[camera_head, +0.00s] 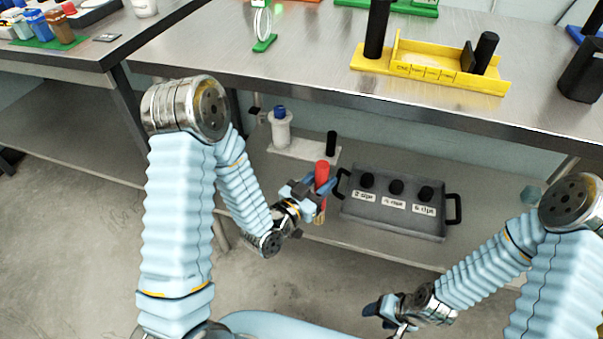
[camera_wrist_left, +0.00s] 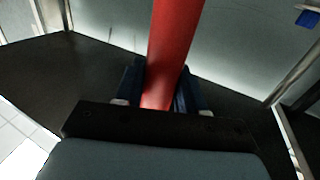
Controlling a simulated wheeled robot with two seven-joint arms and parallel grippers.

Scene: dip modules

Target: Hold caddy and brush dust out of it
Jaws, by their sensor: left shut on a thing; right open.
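My left gripper (camera_head: 318,190) is shut on the red handle (camera_head: 321,174), which stands roughly upright over the lower shelf. A tan part shows below the handle, possibly brush bristles. In the left wrist view the red handle (camera_wrist_left: 172,50) runs up between the two dark fingers. A yellow open holder (camera_head: 430,67), perhaps the caddy, stands on the upper table, with a dark upright cylinder at its left and a shorter one inside at its right. Any dust in it is too small to tell. My right gripper (camera_head: 384,309) is open and empty, low at the front right.
On the lower shelf, a grey tray (camera_head: 398,226) with black handles holds three dark knobs labelled with dips. A white stand (camera_head: 300,148) with a blue-capped bottle is behind my left gripper. The upper table's front edge (camera_head: 330,86) overhangs the shelf. A dark cup (camera_head: 582,72) stands at right.

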